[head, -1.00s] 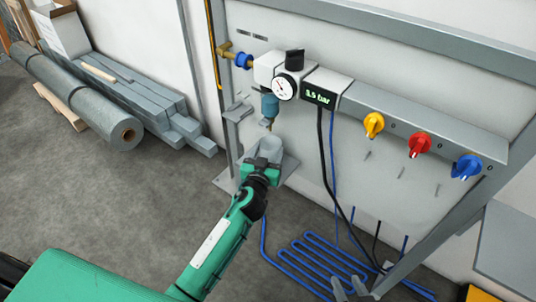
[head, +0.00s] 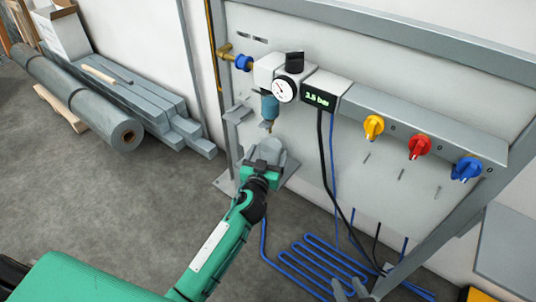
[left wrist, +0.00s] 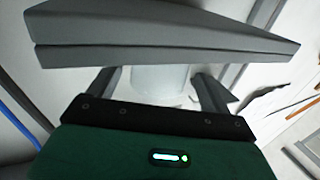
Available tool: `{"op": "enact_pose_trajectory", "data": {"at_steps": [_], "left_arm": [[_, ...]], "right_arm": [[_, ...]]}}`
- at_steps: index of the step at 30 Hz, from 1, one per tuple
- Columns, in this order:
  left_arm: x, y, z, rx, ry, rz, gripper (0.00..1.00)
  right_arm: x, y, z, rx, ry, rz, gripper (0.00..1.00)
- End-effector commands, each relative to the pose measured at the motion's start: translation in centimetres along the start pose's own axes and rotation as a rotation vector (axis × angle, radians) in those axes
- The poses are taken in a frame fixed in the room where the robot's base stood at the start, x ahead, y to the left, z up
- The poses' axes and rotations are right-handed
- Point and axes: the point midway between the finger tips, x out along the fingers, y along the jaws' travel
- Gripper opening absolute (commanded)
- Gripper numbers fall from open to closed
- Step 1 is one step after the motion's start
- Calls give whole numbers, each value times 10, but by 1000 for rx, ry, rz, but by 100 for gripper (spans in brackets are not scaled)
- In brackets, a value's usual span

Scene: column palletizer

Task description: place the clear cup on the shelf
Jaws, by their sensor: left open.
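The clear cup (left wrist: 160,79) is a pale, see-through cylinder between the two dark fingers of my left gripper (left wrist: 158,88) in the left wrist view. In the head view my left gripper (head: 264,160) is at the low grey plate on the panel and hides most of the cup. The fingers are open on either side of the cup. Whether they touch it cannot be told. A small grey ledge (head: 238,113), perhaps the shelf, is fixed to the panel above left of the gripper. My right gripper (head: 350,288) shows two separated grey fingertips at the bottom edge.
A regulator with a gauge (head: 285,89) and blue bowl (head: 269,107) hangs just above my left gripper. Yellow (head: 373,126), red (head: 419,145) and blue (head: 466,166) knobs sit to the right. A thick grey plate (left wrist: 160,40) crosses the wrist view. Blue tubing (head: 320,258) lies below.

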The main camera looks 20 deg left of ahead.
Motion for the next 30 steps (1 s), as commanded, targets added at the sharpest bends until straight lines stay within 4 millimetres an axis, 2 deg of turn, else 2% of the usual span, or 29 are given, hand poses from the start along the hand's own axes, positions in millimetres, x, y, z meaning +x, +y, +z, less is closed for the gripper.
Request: {"op": "enact_pose_trajectory", "data": {"at_steps": [12,18,26,30], "left_arm": [[-77,1,2,-4,-4,0,83],[-104,0,2,-3,-3,0,83],[-122,0,3,-4,-15,3,83],[-150,5,13,-15,-83,30,83]], "right_arm": [[0,1,1,-1,-5,2,36],[1,0,0,1,6,-1,36],[1,-2,-1,3,20,-4,36],[1,-2,-1,3,21,-5,36]]}}
